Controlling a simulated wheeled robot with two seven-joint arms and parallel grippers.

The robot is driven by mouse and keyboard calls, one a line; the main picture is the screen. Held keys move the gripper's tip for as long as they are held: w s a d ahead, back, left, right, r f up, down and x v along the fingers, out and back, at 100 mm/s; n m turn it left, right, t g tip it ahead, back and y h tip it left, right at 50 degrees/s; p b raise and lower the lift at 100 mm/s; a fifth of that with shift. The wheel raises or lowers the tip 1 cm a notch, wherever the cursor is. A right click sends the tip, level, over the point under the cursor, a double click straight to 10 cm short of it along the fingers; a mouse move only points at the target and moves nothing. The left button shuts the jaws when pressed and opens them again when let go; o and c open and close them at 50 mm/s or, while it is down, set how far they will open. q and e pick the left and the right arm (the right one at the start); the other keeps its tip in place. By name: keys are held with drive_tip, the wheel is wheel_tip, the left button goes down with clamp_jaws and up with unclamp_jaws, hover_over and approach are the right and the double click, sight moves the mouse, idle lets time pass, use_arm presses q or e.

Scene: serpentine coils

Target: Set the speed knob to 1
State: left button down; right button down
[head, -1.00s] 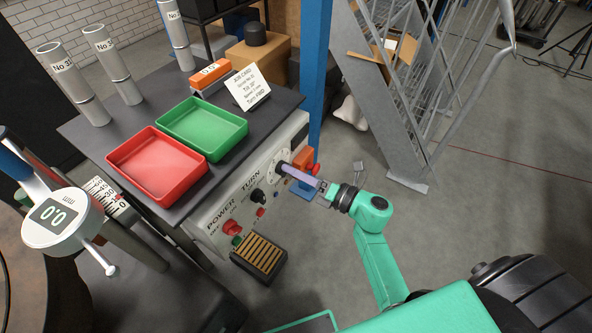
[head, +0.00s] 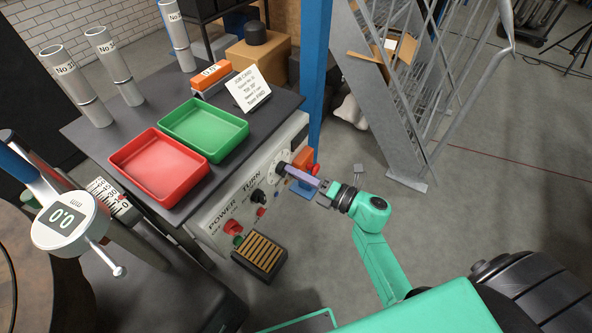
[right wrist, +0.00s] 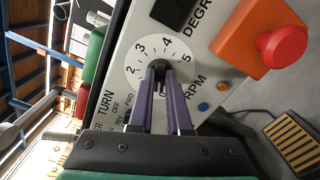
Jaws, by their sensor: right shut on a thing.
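The speed knob (right wrist: 158,66) is a dark knob on a white round dial (right wrist: 135,70) on the cream control panel. The numbers 2, 3, 4 and 5 show around the dial, with RPM lettered beside it; the lower part of the dial is behind my fingers. My right gripper (right wrist: 160,75) has its purple fingers shut on the knob. In the head view my right gripper (head: 289,169) reaches the panel from the right, and its fingers mostly cover the knob. I cannot tell which number the knob points to. My left gripper is not in view.
A red emergency button (right wrist: 281,46) on an orange box is close beside the dial. The TURN switch (head: 258,196) and red POWER switch (head: 232,226) are left of the knob. Red (head: 116,163) and green (head: 243,137) trays lie on the table. Open floor is at the right.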

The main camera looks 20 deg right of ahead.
drive_tip(key=shift+f+m+p, duration=0.2)
drive_tip(key=shift+m+p, duration=1.4)
drive_tip(key=shift+m, duration=2)
drive_tip(key=c, duration=0.9)
unclamp_jaws()
drive_tip(key=shift+o, duration=0.2)
drive_tip(key=shift+s+d, duration=0.1)
drive_tip(key=b+v, duration=0.2)
drive_tip(key=v, duration=1.2)
drive_tip(key=shift+s, duration=0.2)
